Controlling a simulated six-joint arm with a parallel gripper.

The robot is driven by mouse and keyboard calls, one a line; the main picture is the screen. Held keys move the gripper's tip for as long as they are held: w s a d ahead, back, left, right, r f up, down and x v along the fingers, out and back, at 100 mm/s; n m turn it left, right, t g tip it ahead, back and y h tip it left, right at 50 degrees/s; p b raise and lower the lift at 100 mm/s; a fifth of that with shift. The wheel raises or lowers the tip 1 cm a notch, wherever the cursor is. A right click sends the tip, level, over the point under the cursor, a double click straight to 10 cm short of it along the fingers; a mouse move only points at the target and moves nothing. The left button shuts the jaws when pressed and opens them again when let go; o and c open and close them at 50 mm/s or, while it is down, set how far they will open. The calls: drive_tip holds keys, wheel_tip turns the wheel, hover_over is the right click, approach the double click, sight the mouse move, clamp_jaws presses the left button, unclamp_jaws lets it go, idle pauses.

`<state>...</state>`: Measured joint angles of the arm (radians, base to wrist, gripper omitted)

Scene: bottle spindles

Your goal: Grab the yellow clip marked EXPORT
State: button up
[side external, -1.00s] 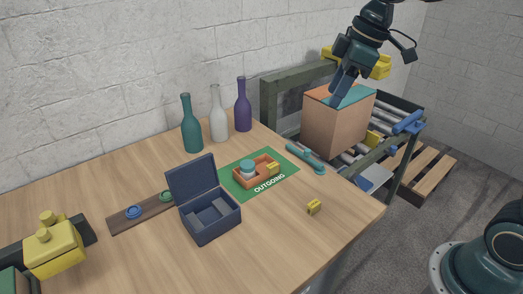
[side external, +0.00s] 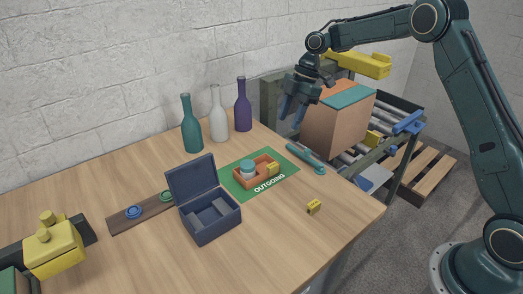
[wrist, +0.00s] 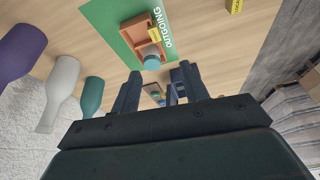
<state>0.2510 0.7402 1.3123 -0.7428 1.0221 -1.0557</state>
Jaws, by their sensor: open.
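Two small yellow clips are in view. One yellow clip (side external: 314,206) lies loose on the table near its right edge; it also shows at the top of the wrist view (wrist: 236,6). The other yellow clip (side external: 272,169) sits in the orange tray (side external: 241,183) beside a teal-lidded jar (side external: 248,169); it also shows in the wrist view (wrist: 154,36). I cannot read for sure which is marked EXPORT. My gripper (side external: 291,118) is open and empty, in the air near the table's far right edge, apart from both clips. Its fingers (wrist: 158,84) point down.
The tray stands on the green OUTGOING mat (side external: 283,166). A teal tool (side external: 306,158) lies right of it. Teal (side external: 192,128), white (side external: 218,118) and purple (side external: 243,108) bottles stand behind. An open dark box (side external: 211,228) is in front. A cardboard box (side external: 335,130) sits on rollers.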

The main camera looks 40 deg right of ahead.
drive_tip(key=shift+w+f+n, duration=0.6)
drive_tip(key=shift+w+f, duration=0.05)
drive_tip(key=shift+f, duration=1.15)
approach(273, 165)
drive_tip(key=shift+d+x, duration=0.15)
drive_tip(key=shift+x, duration=1)
drive_tip(key=shift+d+x, duration=0.15)
drive_tip(key=shift+x, duration=1)
drive_tip(key=shift+w+f, duration=0.1)
drive_tip(key=shift+w, duration=0.05)
drive_tip(key=shift+a+x, duration=0.15)
drive_tip(key=shift+x, duration=1.15)
drive_tip(key=shift+a+x, duration=0.15)
drive_tip(key=shift+x, duration=1.15)
clamp_jaws()
